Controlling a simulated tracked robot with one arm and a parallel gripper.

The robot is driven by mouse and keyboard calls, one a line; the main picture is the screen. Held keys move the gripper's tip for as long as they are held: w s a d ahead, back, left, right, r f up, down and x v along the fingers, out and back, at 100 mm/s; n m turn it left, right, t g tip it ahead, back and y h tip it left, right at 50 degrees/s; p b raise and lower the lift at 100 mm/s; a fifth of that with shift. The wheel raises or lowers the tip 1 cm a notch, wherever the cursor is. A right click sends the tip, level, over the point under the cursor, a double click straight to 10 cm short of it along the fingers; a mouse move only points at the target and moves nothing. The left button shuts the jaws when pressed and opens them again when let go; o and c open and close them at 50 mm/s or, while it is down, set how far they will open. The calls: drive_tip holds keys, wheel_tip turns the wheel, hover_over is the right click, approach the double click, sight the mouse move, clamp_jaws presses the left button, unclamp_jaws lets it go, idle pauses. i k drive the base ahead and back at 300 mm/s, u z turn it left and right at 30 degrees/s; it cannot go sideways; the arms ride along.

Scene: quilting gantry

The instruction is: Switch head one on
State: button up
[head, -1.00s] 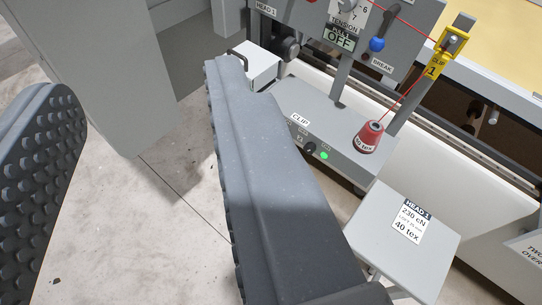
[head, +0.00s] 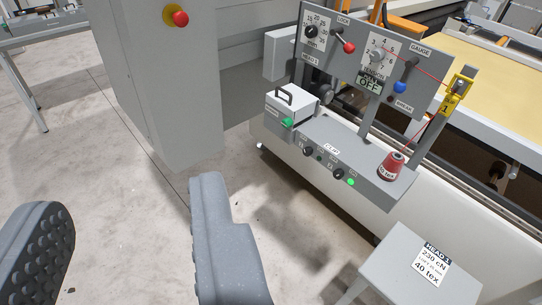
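Head one is a grey panel (head: 345,58) marked HEAD 1, on posts at the upper right. Its small display (head: 369,83) reads OFF. The panel carries dials, a red-knobbed LOCK lever (head: 347,46) and a blue knob (head: 399,87). Below it, a grey base (head: 322,135) marked CLIP has dark knobs and a lit green lamp (head: 351,182). A green button (head: 287,122) sits on the front of the handled box at the base's left end. My gripper (head: 130,195) is open and empty, its two fingers wide apart, below and left of the head and not touching it.
A red thread cone (head: 392,166) stands on the base, its thread rising to a yellow clip (head: 457,96). A small stand (head: 410,262) with a HEAD 1 card is at the lower right. A grey cabinet (head: 160,90) has a red stop button (head: 180,18). The floor between is clear.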

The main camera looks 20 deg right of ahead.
sight(307, 151)
drive_tip(key=u, duration=0.15)
drive_tip(key=i, duration=1)
drive_tip(key=z, duration=0.05)
